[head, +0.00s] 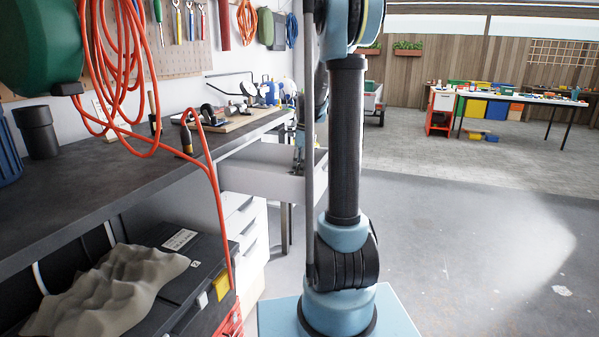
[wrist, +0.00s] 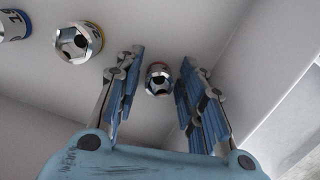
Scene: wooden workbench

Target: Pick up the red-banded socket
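The red-banded socket (wrist: 158,82) is a small chrome socket with a red ring at its far edge. In the wrist view it lies on the light floor of a drawer, near the corner where two walls meet. My gripper (wrist: 161,60) is open, with one blue-padded finger to each side of the socket. I see gaps between the socket and both fingers. In the head view the open white drawer (head: 255,180) is under the bench, with my gripper reaching into it, mostly hidden behind my arm; no socket can be made out there.
In the wrist view a yellow-banded socket (wrist: 78,43) lies left of the gripper, and a blue-banded one (wrist: 14,24) is at the left edge. The drawer wall (wrist: 262,75) rises close to the right finger. An orange cable (head: 212,185) hangs over the bench (head: 95,180).

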